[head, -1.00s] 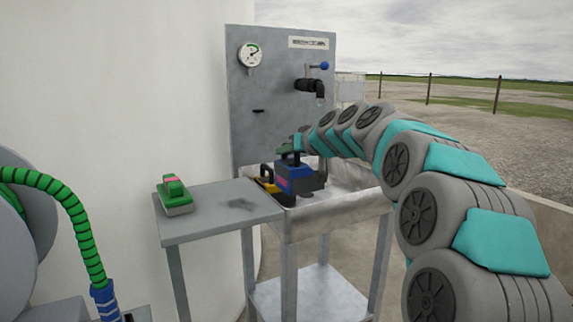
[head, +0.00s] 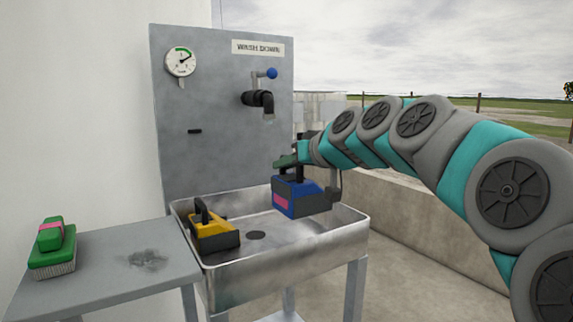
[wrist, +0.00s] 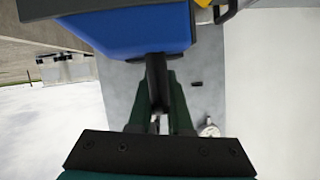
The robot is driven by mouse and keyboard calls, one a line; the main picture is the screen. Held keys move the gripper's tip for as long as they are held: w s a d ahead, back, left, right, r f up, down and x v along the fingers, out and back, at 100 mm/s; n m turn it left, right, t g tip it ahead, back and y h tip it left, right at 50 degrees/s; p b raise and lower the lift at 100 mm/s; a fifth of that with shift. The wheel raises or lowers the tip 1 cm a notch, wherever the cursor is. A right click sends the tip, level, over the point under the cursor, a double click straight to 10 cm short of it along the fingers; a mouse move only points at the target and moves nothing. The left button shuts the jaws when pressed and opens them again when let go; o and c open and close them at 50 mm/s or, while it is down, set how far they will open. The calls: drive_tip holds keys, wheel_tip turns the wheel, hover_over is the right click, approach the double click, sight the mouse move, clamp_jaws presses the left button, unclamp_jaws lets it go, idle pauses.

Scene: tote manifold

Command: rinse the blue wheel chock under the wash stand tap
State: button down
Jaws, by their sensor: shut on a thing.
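The blue wheel chock (head: 291,197) has a pink patch and a dark end. My gripper (head: 299,164) is shut on its dark handle and holds it above the basin. In the wrist view the blue chock (wrist: 130,35) fills the top, with its handle between the fingers of my gripper (wrist: 157,105). The wash stand basin (head: 350,228) is a metal tray with a dark drain. The black tap (head: 258,99) with a blue-knobbed lever (head: 271,74) is on the back panel, above and left of the chock. No water shows at its spout.
A yellow chock (head: 209,229) with a black handle stands in the basin's left part. A green brush (head: 51,250) lies on the side shelf (head: 120,270). A gauge (head: 180,61) is on the back panel (head: 215,145). A low wall (head: 400,190) runs behind at right.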

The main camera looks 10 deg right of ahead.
drive_tip(key=w+r+p+x, duration=0.1)
drive_tip(key=r+p+x, duration=0.1)
drive_tip(key=x, duration=1.1)
drive_tip(key=shift+w+d+p, duration=0.2)
drive_tip(key=shift+d+p, duration=0.15)
drive_tip(key=shift+p, duration=0.3)
drive_tip(key=shift+s, duration=0.1)
idle(3.8)
drive_tip(key=shift+s+a+f+b+v, duration=0.3)
drive_tip(key=shift+b+v, duration=0.35)
drive_tip(key=shift+v, duration=1.7)
drive_tip(key=shift+s+d+f+b+v, duration=0.1)
drive_tip(key=shift+f+b+v, duration=0.4)
drive_tip(key=shift+v, duration=1.8)
drive_tip(key=shift+s+a+f+b+v, duration=0.25)
drive_tip(key=shift+b+v, duration=0.5)
drive_tip(key=shift+v, duration=1.6)
